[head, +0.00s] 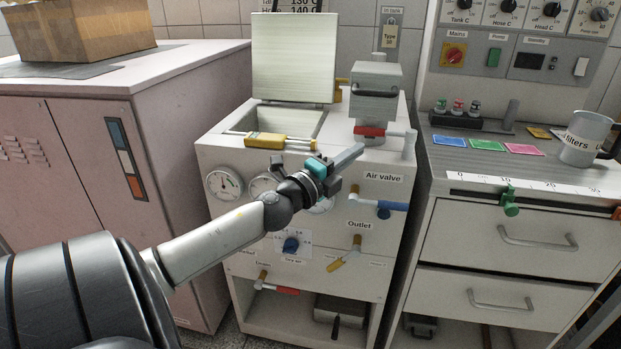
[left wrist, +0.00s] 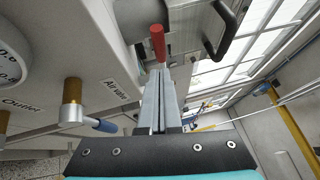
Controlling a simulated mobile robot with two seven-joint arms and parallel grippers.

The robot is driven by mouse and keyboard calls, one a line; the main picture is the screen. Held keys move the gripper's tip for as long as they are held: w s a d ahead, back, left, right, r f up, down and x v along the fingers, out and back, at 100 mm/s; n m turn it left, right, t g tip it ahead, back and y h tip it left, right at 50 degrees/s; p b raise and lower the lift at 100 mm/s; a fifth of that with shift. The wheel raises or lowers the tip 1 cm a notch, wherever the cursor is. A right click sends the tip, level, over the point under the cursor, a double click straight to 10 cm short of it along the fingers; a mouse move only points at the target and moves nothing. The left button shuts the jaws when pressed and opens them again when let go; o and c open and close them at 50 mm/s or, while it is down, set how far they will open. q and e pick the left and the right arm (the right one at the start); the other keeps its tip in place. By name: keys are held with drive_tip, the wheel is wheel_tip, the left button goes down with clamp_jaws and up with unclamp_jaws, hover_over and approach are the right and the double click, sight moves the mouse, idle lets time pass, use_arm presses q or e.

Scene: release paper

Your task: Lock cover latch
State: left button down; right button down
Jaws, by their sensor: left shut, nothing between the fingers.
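A red-handled lever (head: 369,131) sits at the front of a grey box-shaped cover (head: 376,82) with a dark handle, on the white cabinet (head: 215,150). The lever looks like the cover latch. In the left wrist view, the red grip (left wrist: 157,42) stands just beyond my fingertips. My left gripper (head: 358,150) is shut and empty; its fingers point at the lever. They also show in the left wrist view (left wrist: 161,75), and I cannot tell whether they touch the lever. My right gripper is not in view.
A pale lid (head: 294,58) stands raised over an open well, with a yellow part (head: 265,141) at its front edge. The blue-handled air valve (head: 385,206) and gauges (head: 224,184) are on the cabinet front. A drawer bench (head: 500,230) stands right.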

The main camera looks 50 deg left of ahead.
use_arm(q)
drive_tip(key=s+a+f, duration=0.1)
drive_tip(key=s+a, duration=0.1)
drive_tip(key=s, duration=0.7)
drive_tip(key=shift+s+f, duration=0.15)
drive_tip(key=shift+f, duration=0.1)
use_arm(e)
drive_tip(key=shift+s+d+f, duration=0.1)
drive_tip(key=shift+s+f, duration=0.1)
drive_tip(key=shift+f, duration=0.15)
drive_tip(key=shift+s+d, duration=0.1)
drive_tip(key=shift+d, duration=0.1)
